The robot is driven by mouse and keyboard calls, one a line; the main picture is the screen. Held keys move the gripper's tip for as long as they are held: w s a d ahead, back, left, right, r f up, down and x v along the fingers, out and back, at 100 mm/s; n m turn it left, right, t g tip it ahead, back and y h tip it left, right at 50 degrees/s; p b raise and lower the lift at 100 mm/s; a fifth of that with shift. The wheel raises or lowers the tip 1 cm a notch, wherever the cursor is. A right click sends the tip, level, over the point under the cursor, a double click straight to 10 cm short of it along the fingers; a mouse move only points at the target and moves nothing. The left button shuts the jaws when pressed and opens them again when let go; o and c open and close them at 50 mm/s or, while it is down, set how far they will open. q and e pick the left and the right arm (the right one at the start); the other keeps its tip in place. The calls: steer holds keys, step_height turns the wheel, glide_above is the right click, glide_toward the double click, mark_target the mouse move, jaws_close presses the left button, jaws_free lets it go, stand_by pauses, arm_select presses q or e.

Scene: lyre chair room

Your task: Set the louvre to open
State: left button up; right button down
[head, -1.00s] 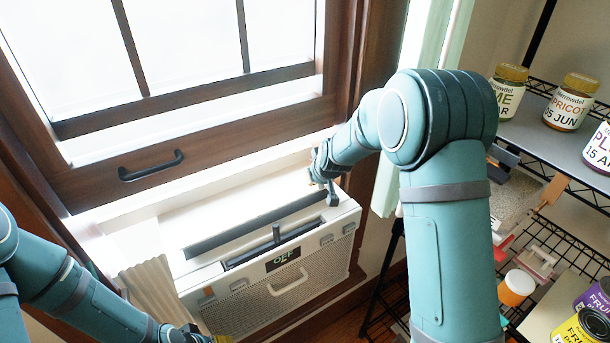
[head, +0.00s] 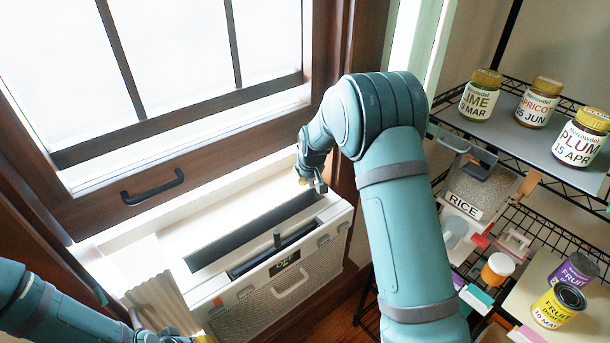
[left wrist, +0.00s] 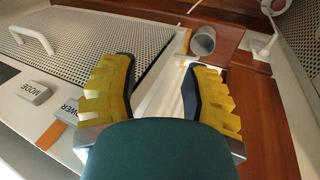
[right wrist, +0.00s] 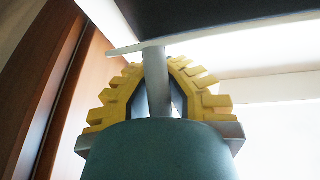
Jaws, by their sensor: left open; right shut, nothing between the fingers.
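The white air conditioner (head: 222,292) sits in the window. Its top has a long dark opening (head: 250,234), and a dark louvre with an upright tab (head: 277,240) lies in the slot near the front. My left gripper (left wrist: 163,80) is open and empty near the front, by the POWER button (left wrist: 68,109) and MODE button (left wrist: 32,91).
The window's lower rail with a black handle (head: 152,187) is behind the unit. A wire rack with jars (head: 538,102) and a RICE container (head: 462,205) stands at right. A pleated side panel (head: 158,302) is left of the unit. A grey cup (left wrist: 203,41) shows in the left wrist view.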

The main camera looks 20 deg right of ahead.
steer(key=shift+r, duration=0.1)
stand_by(0.3)
steer(key=c, duration=0.9)
jaws_free()
steer(key=v, duration=1.2)
steer(key=shift+s, duration=0.1)
